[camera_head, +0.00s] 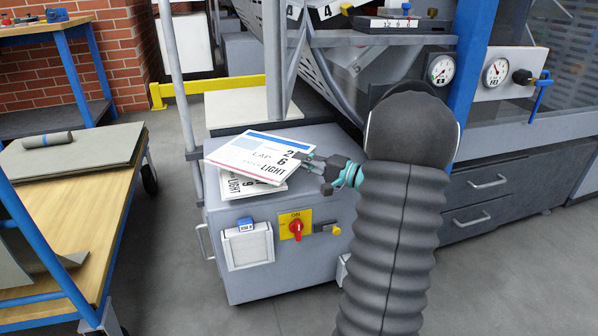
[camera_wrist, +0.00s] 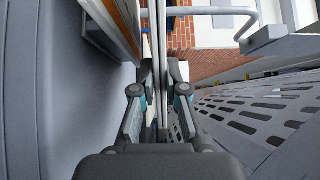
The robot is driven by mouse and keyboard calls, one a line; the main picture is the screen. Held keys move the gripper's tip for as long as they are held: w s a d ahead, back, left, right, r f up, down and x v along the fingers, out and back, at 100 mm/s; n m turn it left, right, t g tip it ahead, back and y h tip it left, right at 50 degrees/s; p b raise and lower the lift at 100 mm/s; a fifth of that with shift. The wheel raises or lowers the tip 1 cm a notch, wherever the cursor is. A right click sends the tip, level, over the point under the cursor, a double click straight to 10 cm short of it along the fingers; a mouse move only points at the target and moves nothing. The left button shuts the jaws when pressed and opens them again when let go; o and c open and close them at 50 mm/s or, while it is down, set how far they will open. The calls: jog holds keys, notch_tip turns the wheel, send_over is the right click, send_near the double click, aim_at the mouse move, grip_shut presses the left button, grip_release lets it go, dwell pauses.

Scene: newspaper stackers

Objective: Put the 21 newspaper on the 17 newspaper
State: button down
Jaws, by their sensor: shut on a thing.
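A white newspaper (camera_head: 258,153) with a blue band, the word LIGHT and large figures that look like 2 and 6 is in my gripper (camera_head: 308,160). The number 21 is not legible on it. My gripper is shut on its right edge; it shows edge-on as a thin upright sheet in the wrist view (camera_wrist: 158,40) between the fingers (camera_wrist: 158,95). A second newspaper (camera_head: 238,188), also with LIGHT on it, lies below on the grey cabinet top (camera_head: 325,135), mostly covered. Its number is hidden, and I cannot tell whether the two touch. No 17 is readable.
The cabinet front has a red switch (camera_head: 296,227) on a yellow plate. A grey post (camera_head: 178,80) rises at its left. A wooden cart (camera_head: 90,215) with grey sheets stands at the left, with open floor between. A slatted machine (camera_head: 335,70) stands behind.

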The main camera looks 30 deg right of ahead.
jog(key=shift+w+a, duration=0.25)
jog(key=shift+w, duration=0.15)
jog(key=shift+w+f, duration=0.15)
jog(key=shift+f, duration=1.55)
jog(key=shift+f+b, duration=0.2)
jog(key=shift+b, duration=0.25)
jog(key=c, duration=1.2)
grip_release()
jog(key=shift+r, duration=0.15)
